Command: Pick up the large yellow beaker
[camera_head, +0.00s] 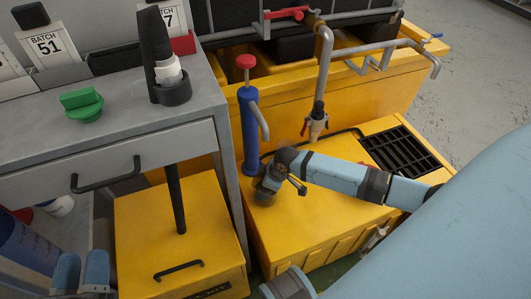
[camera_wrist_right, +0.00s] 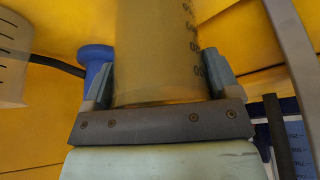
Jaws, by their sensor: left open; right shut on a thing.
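The large yellow beaker (camera_wrist_right: 155,45) is translucent, with dark scale marks down its right side. In the right wrist view it stands between the two fingers of my right gripper (camera_wrist_right: 157,78), which is shut on it. Its upper end runs out of the picture. I cannot make out the beaker in the head view, where my right gripper is not clearly seen. My left gripper (camera_head: 82,268) is at the bottom left of the head view, open, with its two light blue fingers apart and nothing seen between them.
A grey bench (camera_head: 110,115) holds a green knob (camera_head: 82,104) and a black holder (camera_head: 170,90). Below stands a yellow box (camera_head: 150,230). A blue container (camera_head: 22,240) is at lower left.

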